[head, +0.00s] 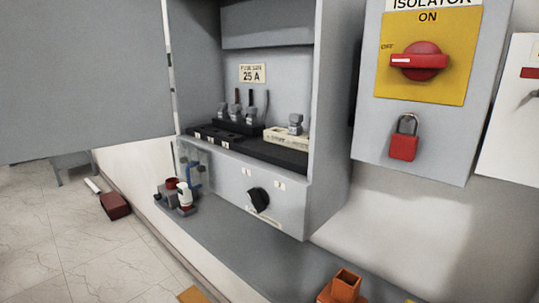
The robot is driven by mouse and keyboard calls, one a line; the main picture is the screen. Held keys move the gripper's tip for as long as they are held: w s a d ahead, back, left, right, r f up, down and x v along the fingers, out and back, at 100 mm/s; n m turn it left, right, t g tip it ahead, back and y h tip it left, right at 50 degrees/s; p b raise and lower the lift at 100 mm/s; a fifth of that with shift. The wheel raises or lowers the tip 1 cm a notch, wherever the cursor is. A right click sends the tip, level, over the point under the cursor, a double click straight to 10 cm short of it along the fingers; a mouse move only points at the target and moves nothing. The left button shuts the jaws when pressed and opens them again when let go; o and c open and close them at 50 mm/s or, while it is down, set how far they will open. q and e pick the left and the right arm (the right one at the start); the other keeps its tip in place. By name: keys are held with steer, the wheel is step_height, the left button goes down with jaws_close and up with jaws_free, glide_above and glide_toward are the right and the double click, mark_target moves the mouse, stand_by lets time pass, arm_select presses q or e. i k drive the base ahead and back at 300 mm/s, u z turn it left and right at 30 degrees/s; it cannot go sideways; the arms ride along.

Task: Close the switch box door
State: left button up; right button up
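The switch box (335,120) is a grey cabinet on the wall, and its front is open. Its door (85,75) is the large grey panel filling the upper left, swung wide out to the left from the cabinet's left edge. Inside are a label reading 25 A (252,73), several grey terminals on dark blocks, and a pale block (286,136). A black rotary knob (258,199) is on the lower front panel. The door's outer left edge and top run out of the picture. Neither of my grippers shows in this view.
Small red, white and grey items (177,194) stand on the grey ledge (240,235) below the cabinet's left side. An orange object (343,287) is at the bottom. An isolator box (430,90) with a red padlock (404,143) hangs right. A dark red object (115,206) lies on the tiled floor.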

mark_target(76, 76)
steer(key=u, duration=2.35)
steer(key=i, duration=1.55)
steer(key=z, duration=2.4)
